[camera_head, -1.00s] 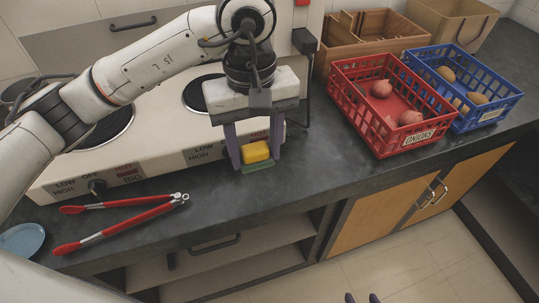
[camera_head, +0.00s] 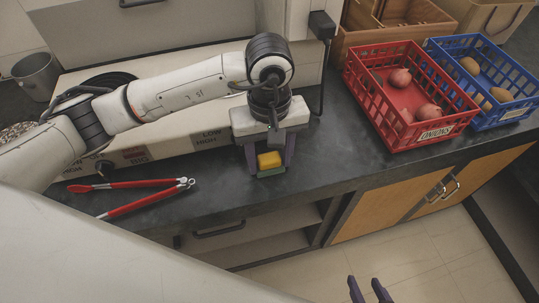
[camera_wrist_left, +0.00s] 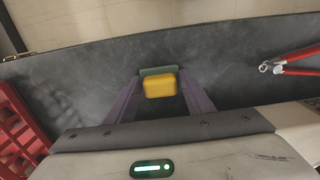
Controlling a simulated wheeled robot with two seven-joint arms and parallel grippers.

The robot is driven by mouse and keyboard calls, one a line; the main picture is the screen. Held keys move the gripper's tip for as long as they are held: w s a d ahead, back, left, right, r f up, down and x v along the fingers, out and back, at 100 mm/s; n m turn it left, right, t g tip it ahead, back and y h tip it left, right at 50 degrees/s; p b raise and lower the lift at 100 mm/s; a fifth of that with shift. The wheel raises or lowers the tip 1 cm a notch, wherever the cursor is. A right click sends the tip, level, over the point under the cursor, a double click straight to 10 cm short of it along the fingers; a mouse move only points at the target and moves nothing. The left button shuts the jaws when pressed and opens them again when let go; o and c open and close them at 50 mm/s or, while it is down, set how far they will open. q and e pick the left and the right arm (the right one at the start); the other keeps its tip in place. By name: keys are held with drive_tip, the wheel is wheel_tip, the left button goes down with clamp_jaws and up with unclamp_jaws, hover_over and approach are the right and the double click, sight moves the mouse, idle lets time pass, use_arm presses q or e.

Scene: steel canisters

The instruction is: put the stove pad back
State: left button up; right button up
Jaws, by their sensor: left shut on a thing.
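The stove pad (camera_head: 269,161) is a small sponge-like block, yellow on one side and green on the other. My left gripper (camera_head: 270,168) points down with its purple fingers shut on the pad. In the left wrist view the pad (camera_wrist_left: 160,86) sits between the fingertips (camera_wrist_left: 159,83), with dark counter behind it. It is near the counter's front edge; I cannot tell whether it touches the counter. The white stove (camera_head: 165,143) is at the left, its burners mostly hidden by my left arm. My right gripper (camera_head: 367,289) shows only its fingertips, apart and empty, over the floor.
Red tongs (camera_head: 145,196) lie on the counter in front of the stove. A red crate (camera_head: 410,97) with onions and a blue crate (camera_head: 484,87) stand at the right. A wooden box (camera_head: 395,27) is behind. The dark counter (camera_head: 335,150) is clear right of my left gripper.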

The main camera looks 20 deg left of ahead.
drive_tip(key=shift+w, duration=0.2)
use_arm(q)
drive_tip(key=shift+f+b, duration=0.2)
drive_tip(key=shift+b, duration=0.15)
drive_tip(key=o, duration=1.1)
drive_tip(key=shift+r, duration=0.15)
drive_tip(key=shift+o, duration=0.6)
use_arm(e)
drive_tip(key=shift+w+r, duration=0.15)
drive_tip(key=shift+r, duration=0.05)
